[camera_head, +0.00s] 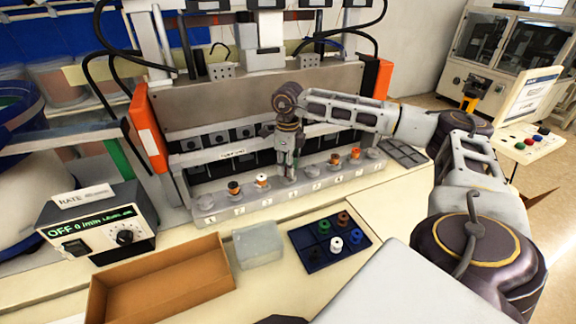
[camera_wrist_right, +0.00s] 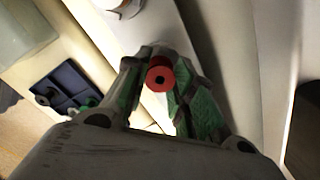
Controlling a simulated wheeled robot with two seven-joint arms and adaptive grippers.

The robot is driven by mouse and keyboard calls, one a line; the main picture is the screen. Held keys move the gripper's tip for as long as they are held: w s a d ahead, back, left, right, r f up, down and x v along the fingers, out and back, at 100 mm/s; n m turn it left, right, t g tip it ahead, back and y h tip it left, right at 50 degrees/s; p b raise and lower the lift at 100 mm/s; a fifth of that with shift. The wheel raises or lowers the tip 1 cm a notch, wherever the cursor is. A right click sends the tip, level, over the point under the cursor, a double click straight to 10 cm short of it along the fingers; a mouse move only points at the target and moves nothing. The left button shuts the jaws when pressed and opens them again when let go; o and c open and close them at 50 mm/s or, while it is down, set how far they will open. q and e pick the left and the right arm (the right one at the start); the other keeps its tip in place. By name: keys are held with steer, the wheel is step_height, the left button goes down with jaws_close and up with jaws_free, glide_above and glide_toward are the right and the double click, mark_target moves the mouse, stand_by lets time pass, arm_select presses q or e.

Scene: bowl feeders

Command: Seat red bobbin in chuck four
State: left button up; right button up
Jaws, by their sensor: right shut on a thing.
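The red bobbin (camera_wrist_right: 160,75) sits between the fingertips of my right gripper (camera_wrist_right: 160,80) in the right wrist view, its round end with a dark centre hole facing the camera. In the head view my right gripper (camera_head: 289,174) points down at the grey chuck rail (camera_head: 250,205), at about the fourth position from the left. The fingers hide that chuck, and I cannot tell whether the bobbin touches it. My left gripper is not in view.
A blue tray (camera_head: 310,262) holds several bobbins in front. A cardboard box (camera_head: 160,282), a clear block (camera_head: 258,244) and a feeder controller (camera_head: 97,228) stand leftward.

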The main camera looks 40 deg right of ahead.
steer(key=shift+f+b, duration=0.3)
steer(key=shift+f, duration=0.1)
steer(key=o, duration=0.6)
steer(key=shift+r, duration=0.1)
steer(key=shift+r+p, duration=3.3)
steer(key=shift+r, duration=2.1)
